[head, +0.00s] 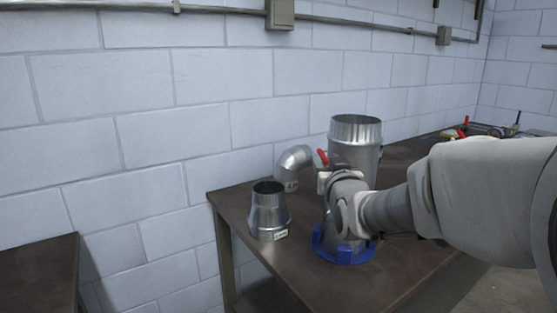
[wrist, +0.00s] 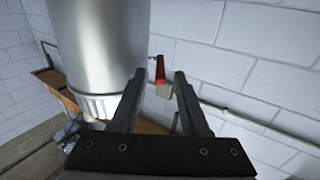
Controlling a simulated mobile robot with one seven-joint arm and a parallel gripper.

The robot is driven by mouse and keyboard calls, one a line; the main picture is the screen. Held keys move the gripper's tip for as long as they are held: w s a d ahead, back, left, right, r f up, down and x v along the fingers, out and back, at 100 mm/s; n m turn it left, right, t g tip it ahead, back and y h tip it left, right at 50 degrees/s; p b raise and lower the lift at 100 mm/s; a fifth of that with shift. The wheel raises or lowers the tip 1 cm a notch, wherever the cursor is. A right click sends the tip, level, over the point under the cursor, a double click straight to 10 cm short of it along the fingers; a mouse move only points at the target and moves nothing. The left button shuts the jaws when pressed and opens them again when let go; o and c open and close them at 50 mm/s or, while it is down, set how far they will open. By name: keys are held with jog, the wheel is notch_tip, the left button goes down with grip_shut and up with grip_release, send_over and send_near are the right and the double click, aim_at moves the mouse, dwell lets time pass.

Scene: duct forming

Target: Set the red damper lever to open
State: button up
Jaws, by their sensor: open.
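The red damper lever (head: 322,157) shows at the left side of a tall metal duct (head: 356,133), pointing up and slightly left. In the wrist view the red lever (wrist: 160,67) stands above a small grey block (wrist: 164,90). My gripper (wrist: 158,74) is open, with one finger on each side of the lever in that view. Whether either finger touches it, I cannot tell. The duct (wrist: 100,45) fills the left of the wrist view, close to the left finger. In the head view my arm covers the duct's lower part and hides my fingers.
A blue base (head: 342,252) sits under the duct on the dark table (head: 300,275). A metal reducer (head: 268,212) and an elbow (head: 294,163) stand to the left. Tools (head: 465,130) lie at the far right. Another table (head: 40,270) is at the far left.

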jog(key=shift+w, duration=0.45)
grip_shut()
dwell(1.2)
